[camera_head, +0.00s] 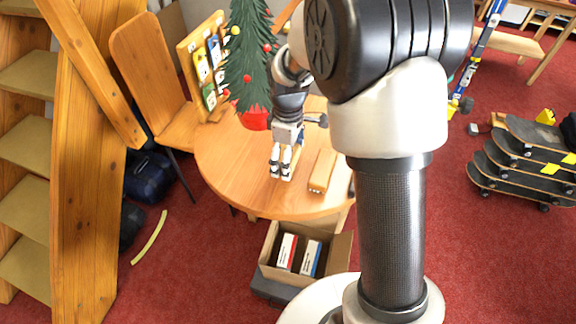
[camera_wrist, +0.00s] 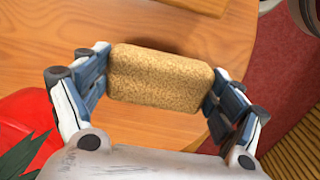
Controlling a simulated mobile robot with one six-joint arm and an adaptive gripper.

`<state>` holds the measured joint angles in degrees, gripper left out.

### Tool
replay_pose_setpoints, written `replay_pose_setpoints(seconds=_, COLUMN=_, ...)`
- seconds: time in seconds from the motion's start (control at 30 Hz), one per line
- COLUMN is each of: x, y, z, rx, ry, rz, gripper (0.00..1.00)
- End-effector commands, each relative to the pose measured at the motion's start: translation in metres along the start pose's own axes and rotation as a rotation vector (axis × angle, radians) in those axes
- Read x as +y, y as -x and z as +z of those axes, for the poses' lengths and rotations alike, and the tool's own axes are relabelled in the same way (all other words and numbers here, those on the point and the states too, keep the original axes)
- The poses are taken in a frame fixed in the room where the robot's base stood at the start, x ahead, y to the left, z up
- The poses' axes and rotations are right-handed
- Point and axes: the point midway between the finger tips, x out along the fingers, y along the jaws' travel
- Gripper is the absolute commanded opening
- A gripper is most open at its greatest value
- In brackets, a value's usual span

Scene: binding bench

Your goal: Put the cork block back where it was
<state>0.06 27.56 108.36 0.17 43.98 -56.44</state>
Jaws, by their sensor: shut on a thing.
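The cork block (camera_wrist: 160,78), tan and speckled with rounded edges, lies between the two fingers of my gripper (camera_wrist: 158,84) in the wrist view. The fingers press on its two short ends. A dark shadow shows on the wood just beyond it; whether the block touches the tabletop or hangs a little above it I cannot tell. In the head view my gripper (camera_head: 281,165) points down over the round wooden table (camera_head: 225,165), left of a long wooden block. The cork block is hardly visible there, hidden by the fingers.
The long wooden block (camera_head: 322,170) lies on the table to the right of my gripper. A small Christmas tree (camera_head: 247,60) in a red pot (camera_head: 254,120) stands behind. An open cardboard box (camera_head: 268,262) sits below the front edge. A chair (camera_head: 150,70) stands at left.

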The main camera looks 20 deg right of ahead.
Motion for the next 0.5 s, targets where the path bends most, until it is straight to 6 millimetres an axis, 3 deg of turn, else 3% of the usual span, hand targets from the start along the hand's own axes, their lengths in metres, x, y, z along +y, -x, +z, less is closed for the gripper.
replay_pose_setpoints(seconds=0.2, x=-0.001, y=-0.035, z=0.001, rx=-0.002, ry=0.0, rz=-0.003, gripper=0.65)
replay_pose_setpoints(seconds=0.5, x=0.0, y=-0.037, z=0.0, rx=-0.001, ry=0.0, rz=-0.001, gripper=0.65)
